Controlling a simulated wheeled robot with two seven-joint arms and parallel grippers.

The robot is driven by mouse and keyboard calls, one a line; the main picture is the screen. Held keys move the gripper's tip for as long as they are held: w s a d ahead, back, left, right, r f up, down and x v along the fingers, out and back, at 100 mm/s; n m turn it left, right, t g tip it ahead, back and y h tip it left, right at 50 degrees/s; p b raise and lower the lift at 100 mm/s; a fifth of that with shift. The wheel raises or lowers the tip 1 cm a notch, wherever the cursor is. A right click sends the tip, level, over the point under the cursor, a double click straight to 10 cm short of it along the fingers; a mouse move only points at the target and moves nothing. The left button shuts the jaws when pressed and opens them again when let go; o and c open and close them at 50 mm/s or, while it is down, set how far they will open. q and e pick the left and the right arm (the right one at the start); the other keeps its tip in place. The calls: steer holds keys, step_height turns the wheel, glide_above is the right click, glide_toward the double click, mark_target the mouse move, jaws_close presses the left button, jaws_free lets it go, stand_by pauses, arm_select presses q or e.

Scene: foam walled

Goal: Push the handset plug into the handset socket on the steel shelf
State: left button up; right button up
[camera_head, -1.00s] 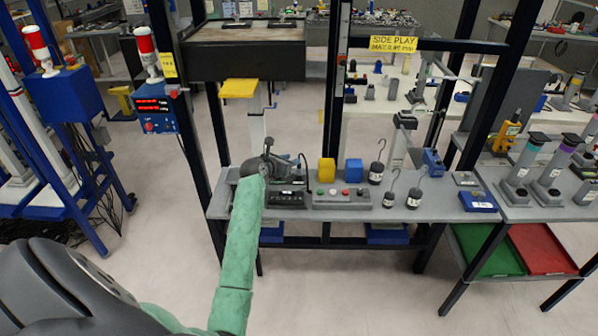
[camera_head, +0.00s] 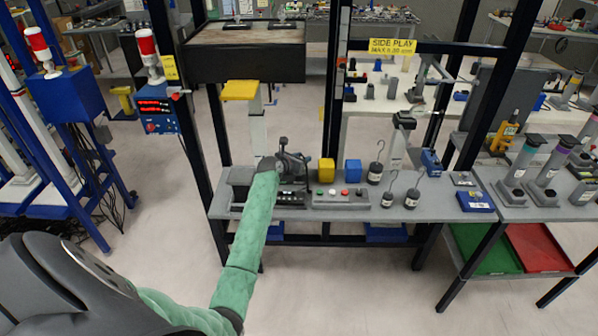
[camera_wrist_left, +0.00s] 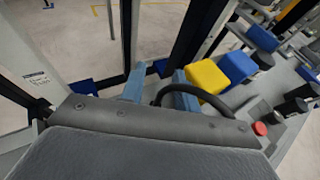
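The steel shelf (camera_head: 440,205) runs across the middle of the head view. My left gripper (camera_head: 289,150) is over its left part, above a black box with small fittings (camera_head: 290,197). In the left wrist view the two bluish fingers of my left gripper (camera_wrist_left: 157,85) stand apart, their lower parts hidden by the wrist housing. A black cord (camera_wrist_left: 180,88) loops up beside the fingers and bends over to the right. I cannot make out the handset plug or the handset socket, nor whether the fingers grip anything. My right gripper is not in view.
A yellow block (camera_head: 326,170) and a blue block (camera_head: 353,171) stand right of the gripper. A grey button panel (camera_head: 340,200) lies in front of them. Several hooked dark weights (camera_head: 376,173) stand farther right. A dark upright post (camera_head: 334,90) rises behind.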

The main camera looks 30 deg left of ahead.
arm_select(q)
jaws_close()
steer(key=shift+r, duration=0.1)
